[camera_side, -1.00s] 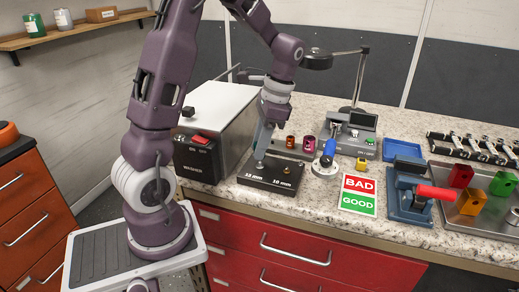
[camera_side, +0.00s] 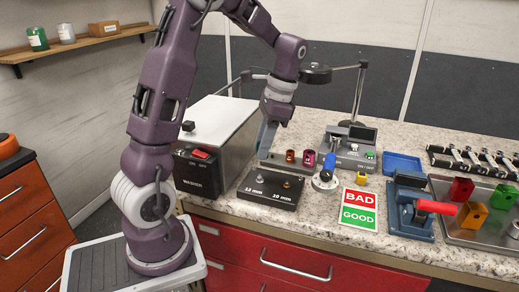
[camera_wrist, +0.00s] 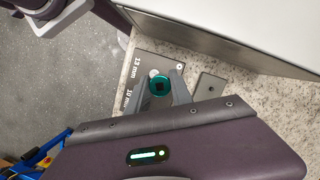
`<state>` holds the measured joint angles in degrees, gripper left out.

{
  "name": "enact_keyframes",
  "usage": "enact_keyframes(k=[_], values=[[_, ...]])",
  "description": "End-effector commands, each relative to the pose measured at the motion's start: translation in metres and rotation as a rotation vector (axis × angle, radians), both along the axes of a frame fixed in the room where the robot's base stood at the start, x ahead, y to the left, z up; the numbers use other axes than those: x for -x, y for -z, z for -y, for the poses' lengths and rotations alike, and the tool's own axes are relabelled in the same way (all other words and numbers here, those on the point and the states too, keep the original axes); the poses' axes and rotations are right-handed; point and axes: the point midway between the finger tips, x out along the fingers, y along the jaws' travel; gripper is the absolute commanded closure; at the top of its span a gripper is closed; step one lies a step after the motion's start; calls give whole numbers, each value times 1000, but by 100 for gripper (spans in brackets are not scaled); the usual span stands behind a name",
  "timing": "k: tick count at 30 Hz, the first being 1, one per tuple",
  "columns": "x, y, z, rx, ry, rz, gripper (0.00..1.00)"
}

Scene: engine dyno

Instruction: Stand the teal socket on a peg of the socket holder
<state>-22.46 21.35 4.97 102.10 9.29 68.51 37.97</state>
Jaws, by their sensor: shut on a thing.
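My gripper (camera_wrist: 165,94) is shut on the teal socket (camera_wrist: 160,85). In the wrist view the socket's open end with its dark square hole faces the camera, between the two fingers. The dark socket holder (camera_wrist: 148,64) lies beneath, with a label by each peg; a pale round peg top (camera_wrist: 153,73) shows just beside the socket. In the side view my gripper (camera_side: 264,154) is above the back left part of the holder (camera_side: 268,198), apart from it. Both pegs show there, and the socket is not clearly visible.
The white-topped washer (camera_side: 215,125) stands close left of my gripper. A red-brown socket (camera_side: 290,156) and a purple socket (camera_side: 308,158) stand behind the holder. A BAD/GOOD card (camera_side: 358,209) lies further right.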

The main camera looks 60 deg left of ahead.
Motion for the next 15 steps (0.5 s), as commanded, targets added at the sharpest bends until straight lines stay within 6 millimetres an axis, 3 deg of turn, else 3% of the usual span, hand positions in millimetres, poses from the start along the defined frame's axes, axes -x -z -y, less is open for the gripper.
enact_keyframes(k=[3,9,15], values=[[-30,-2,-30,-2,-5,1,100],[-66,-4,-74,0,-3,-2,100],[-73,1,-85,2,0,-3,100]])
